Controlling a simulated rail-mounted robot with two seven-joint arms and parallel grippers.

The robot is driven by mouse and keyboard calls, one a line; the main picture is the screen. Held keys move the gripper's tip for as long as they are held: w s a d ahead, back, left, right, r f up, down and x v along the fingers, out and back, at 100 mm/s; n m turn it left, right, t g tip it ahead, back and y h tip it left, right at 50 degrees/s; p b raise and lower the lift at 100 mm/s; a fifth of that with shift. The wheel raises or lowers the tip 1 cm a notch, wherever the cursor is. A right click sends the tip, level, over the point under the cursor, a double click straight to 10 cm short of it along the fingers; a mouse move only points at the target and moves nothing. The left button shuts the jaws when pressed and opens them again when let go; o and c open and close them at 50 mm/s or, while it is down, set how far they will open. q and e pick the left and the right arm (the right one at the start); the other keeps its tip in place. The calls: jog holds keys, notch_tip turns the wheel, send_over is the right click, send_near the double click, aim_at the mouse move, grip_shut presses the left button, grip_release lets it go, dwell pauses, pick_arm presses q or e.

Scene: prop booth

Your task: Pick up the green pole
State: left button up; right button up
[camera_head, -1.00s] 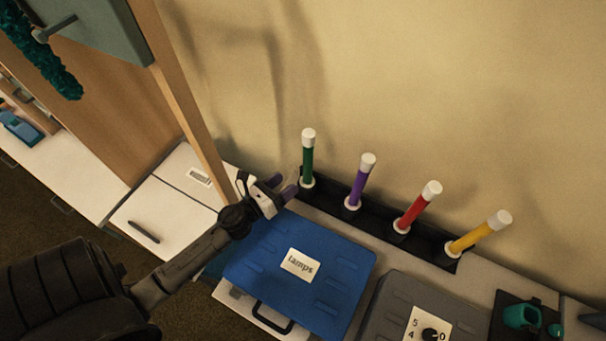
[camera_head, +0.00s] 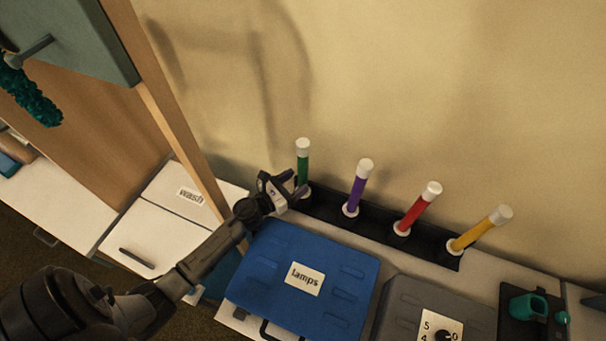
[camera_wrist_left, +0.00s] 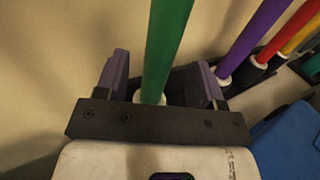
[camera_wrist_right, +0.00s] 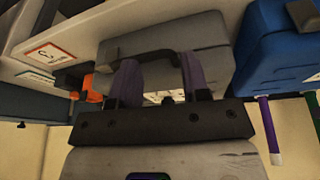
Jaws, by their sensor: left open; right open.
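The green pole (camera_head: 303,165) has a white cap and stands upright at the left end of a black rack (camera_head: 331,211). My left gripper (camera_head: 286,187) is open at the lower part of the pole. In the left wrist view the green pole (camera_wrist_left: 164,50) rises between the two open fingers (camera_wrist_left: 160,82), with a gap on each side; I cannot tell how deep it is between them. My right gripper (camera_wrist_right: 158,80) is open in the right wrist view, in front of a grey case (camera_wrist_right: 165,58), and is out of the head view.
Purple (camera_head: 358,186), red (camera_head: 417,211) and yellow (camera_head: 481,230) poles stand to the right in the rack. A blue case labelled lamps (camera_head: 340,285) lies in front. A wooden post (camera_head: 175,120) is left of the pole, and the wall is close behind.

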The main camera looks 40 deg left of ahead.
aim_at(302, 145)
pick_arm(q)
jog(key=shift+w+d+f+p, duration=0.1)
jog(key=shift+w+d+p, duration=0.1)
jog(key=shift+w, duration=1.05)
jog(key=shift+w+d+f+p, duration=0.1)
jog(key=shift+w+d, duration=0.1)
jog(key=shift+w, duration=1.05)
jog(key=shift+r, duration=0.1)
grip_shut()
jog(key=shift+r, duration=0.1)
notch_tip(302, 145, up, 18)
jog(key=p, duration=1.5)
jog(key=shift+p, duration=0.35)
